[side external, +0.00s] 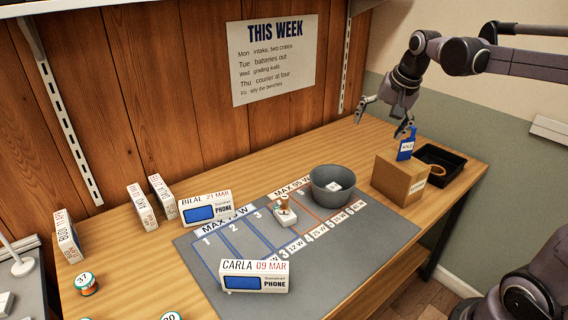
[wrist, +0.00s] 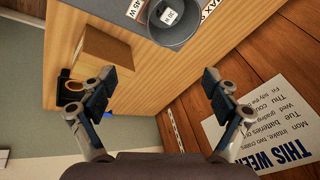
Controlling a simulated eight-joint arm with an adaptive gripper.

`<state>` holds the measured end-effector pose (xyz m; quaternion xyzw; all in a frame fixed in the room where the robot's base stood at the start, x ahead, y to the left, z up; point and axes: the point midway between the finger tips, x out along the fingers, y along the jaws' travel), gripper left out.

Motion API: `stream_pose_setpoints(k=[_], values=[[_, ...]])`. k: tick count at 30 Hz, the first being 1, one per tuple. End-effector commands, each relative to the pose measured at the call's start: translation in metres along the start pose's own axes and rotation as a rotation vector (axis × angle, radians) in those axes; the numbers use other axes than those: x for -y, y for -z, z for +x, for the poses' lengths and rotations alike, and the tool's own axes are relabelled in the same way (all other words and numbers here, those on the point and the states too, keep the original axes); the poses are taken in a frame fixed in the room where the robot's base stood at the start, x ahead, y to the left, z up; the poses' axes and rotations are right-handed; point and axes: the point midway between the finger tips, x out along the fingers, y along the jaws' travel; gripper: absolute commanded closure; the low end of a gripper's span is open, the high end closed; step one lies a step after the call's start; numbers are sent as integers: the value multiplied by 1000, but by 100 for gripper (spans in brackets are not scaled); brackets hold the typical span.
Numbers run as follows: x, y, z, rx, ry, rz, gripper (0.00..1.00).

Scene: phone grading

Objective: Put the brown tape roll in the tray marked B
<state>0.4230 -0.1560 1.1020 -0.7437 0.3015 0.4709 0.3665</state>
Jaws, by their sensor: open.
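My gripper (side external: 384,118) is open and empty, held in the air above the back right of the bench. In the wrist view its two fingers (wrist: 157,92) stand wide apart with nothing between them. A brown-orange ring (side external: 436,169), which looks like the tape roll, lies in a black tray (side external: 458,160) at the bench's right end. The ring (wrist: 76,85) and black tray also show at the left of the wrist view, partly behind a finger. The ring is below my gripper and apart from it. I cannot read a letter B on any tray.
A cardboard box (side external: 398,182) and a blue bottle (side external: 406,148) stand close beside the black tray. A grey bin (side external: 328,188) holds a white item. The grey mat (side external: 330,255) has numbered lanes and a phone box (side external: 255,277). More phone boxes (side external: 204,208) stand left.

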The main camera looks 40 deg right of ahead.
Motion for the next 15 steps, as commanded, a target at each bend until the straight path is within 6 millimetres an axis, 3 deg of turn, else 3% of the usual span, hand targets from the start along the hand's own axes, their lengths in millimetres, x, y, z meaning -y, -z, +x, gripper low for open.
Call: stream_pose_setpoints(k=[1, 9, 15], values=[[2, -25, -2, -8, 20, -90, 12], [-7, -134, 1, -78, 123, -569, 12], [-24, -191, 14, -134, 184, -845, 12]])
